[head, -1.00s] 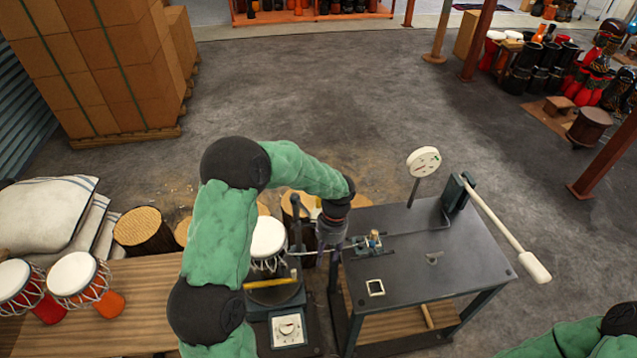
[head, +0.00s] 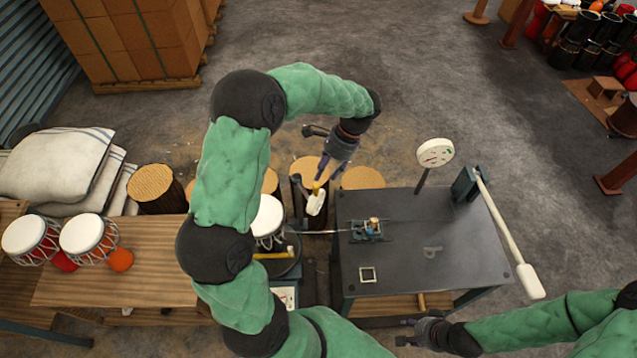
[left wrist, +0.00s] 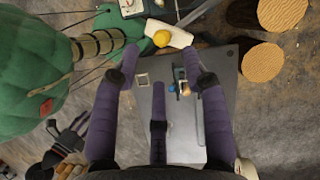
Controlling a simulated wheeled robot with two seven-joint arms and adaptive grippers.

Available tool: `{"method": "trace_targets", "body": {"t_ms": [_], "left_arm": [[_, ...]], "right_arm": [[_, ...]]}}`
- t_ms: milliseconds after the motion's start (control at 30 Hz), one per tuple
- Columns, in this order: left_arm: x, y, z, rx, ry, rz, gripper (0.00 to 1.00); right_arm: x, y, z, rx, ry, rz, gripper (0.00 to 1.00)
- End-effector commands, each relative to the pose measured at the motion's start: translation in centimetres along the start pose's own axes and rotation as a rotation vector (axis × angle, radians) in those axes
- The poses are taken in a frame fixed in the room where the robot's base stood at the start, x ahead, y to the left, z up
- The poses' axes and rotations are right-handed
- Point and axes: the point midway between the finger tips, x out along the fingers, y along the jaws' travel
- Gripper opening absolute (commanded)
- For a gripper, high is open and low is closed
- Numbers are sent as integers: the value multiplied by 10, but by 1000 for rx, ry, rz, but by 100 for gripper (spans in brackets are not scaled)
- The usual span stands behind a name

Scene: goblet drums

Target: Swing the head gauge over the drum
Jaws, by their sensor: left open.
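A white-headed drum (head: 267,217) stands on a dark round stand left of the metal table. Beside it is a dark upright post (head: 297,190). Right of the post is a cream arm with a yellow knob (head: 316,203), which looks like the swinging gauge part; its joint is unclear. My left gripper (head: 325,172) is open, just above and beyond this arm. In the left wrist view the cream piece (left wrist: 179,38) lies just past the spread fingertips, not gripped. My right gripper (head: 404,332) is near the table's front edge; its finger opening is unclear.
Log stumps (head: 362,178) stand behind. Two drums (head: 82,233) stand on the wooden bench at left.

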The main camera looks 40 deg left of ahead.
Motion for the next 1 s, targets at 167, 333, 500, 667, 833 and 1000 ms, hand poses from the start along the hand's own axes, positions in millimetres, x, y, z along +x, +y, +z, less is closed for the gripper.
{"method": "trace_targets", "body": {"t_ms": [167, 333, 500, 667, 833, 1000], "left_arm": [[34, 1, 1, 1, -4, 5, 45], [62, 1, 1, 1, -4, 5, 45], [80, 1, 0, 0, -1, 3, 45], [87, 1, 0, 1, -1, 2, 45], [87, 1, 0, 1, 0, 2, 45], [87, 1, 0, 1, 0, 2, 22]], "right_arm": [[-2, -1, -1, 0, 2, 0, 40], [-4, -2, -1, 0, 2, 0, 40], [-5, -2, -1, 0, 2, 0, 40], [-6, -2, -1, 0, 2, 0, 40], [-6, -2, -1, 0, 2, 0, 40], [-6, -2, -1, 0, 2, 0, 40]]}}
